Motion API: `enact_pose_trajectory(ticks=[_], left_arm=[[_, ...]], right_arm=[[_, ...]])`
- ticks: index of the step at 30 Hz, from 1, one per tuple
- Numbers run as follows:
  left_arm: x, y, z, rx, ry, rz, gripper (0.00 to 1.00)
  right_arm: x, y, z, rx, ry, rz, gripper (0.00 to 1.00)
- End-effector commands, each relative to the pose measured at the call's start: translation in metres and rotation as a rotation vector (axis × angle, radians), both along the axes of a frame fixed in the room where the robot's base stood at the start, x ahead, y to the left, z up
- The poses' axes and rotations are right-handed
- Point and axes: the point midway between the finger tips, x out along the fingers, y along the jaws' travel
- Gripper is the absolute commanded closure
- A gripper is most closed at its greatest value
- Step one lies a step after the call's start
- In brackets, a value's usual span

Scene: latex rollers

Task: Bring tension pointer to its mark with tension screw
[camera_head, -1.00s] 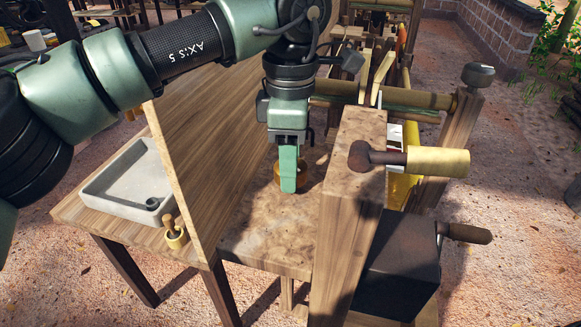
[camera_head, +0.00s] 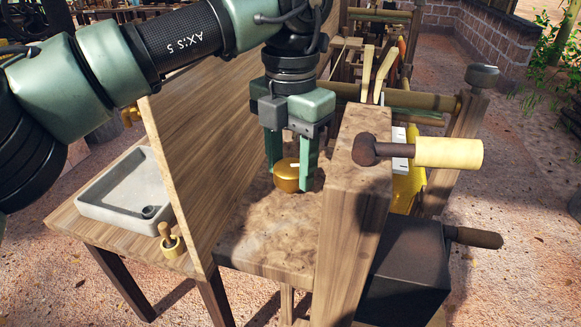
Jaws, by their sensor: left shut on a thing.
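A round brass knob (camera_head: 287,180) with a pale line on its top stands on the wooden bench top; it looks like the tension screw. My left gripper (camera_head: 288,178) points straight down over it, its two green fingers shut on the knob's left and right sides. The right finger hides part of the knob's edge. A white plate (camera_head: 399,147) shows beyond the post, partly hidden behind the crank handle; I cannot tell if it carries the mark. I cannot make out the tension pointer. My right gripper is not in view.
A tall wooden board (camera_head: 205,150) stands left of the gripper. A grey tray (camera_head: 128,190) lies beyond the board. A dark box (camera_head: 404,265) stands lower right.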

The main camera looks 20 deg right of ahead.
Motion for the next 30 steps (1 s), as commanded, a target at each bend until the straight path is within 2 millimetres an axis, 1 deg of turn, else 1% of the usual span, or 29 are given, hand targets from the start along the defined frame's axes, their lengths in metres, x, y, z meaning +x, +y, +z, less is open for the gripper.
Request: enact_pose_trajectory(ticks=[6, 15, 21, 30], left_arm=[[0.000, 0.000, -0.001, -0.001, -0.003, 0.204, 0.94], [0.001, 0.000, 0.000, -0.001, -0.003, 0.439, 0.94], [0.000, 0.000, 0.000, -0.001, -0.003, 0.540, 0.94], [0.000, 0.000, 0.001, -0.001, -0.002, 0.605, 0.94]], right_arm=[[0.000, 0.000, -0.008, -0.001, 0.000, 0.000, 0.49], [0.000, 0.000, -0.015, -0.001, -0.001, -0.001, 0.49], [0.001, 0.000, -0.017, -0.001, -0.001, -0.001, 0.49], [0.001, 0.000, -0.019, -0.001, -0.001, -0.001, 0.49]])
